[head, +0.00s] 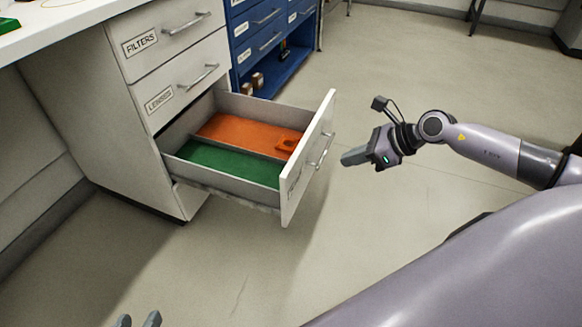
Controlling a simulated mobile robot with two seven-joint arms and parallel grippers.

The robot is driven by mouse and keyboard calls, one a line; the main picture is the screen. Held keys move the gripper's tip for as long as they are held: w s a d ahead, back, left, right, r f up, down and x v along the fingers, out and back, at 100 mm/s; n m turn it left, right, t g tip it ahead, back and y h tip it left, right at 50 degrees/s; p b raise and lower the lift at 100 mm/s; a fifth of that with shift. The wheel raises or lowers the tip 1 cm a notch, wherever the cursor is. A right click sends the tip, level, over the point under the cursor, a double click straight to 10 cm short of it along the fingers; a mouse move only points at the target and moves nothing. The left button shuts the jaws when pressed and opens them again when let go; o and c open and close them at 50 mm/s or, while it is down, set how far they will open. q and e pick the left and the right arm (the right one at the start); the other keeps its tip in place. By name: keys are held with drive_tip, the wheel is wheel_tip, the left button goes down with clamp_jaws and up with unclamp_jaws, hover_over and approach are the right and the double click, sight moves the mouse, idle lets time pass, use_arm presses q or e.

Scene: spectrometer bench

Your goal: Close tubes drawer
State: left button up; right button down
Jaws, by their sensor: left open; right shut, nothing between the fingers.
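The bottom drawer (309,158) of the white cabinet is pulled well out, its front panel facing right. The label on its front is too oblique to read. Inside are a green-floored compartment and an orange-floored compartment, with a small orange piece (287,143) at the front. A bar handle (321,152) is on the outer side of the drawer front. My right gripper (345,159) is shut and empty, a short gap to the right of the drawer front. My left gripper (139,320) is open, with only its fingertips showing at the bottom edge, well below the drawer.
Shut drawers labelled FILTERS (176,33) and LENSES (187,84) sit above the open one. The white bench top (75,22) overhangs at upper left. A blue cabinet (265,45) stands behind. The floor (400,60) around the drawer is clear.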

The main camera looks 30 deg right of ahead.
sight(293, 169)
drive_tip(key=b+x, duration=0.1)
drive_tip(key=x, duration=0.3)
drive_tip(key=w+r+b+x, duration=0.1)
drive_tip(key=x, duration=0.3)
drive_tip(key=a+b+x, duration=0.1)
drive_tip(key=x, duration=0.3)
drive_tip(key=shift+w+a+r+b, duration=0.15)
drive_tip(key=shift+w+r+b, duration=0.05)
drive_tip(key=shift+w+b, duration=0.15)
use_arm(q)
drive_tip(key=d, duration=0.1)
drive_tip(key=d+h, duration=0.2)
drive_tip(key=shift+w+f+n, duration=0.35)
drive_tip(key=shift+w+n, duration=0.05)
use_arm(e)
drive_tip(key=shift+w+a, duration=0.1)
drive_tip(key=shift+w+a, duration=0.1)
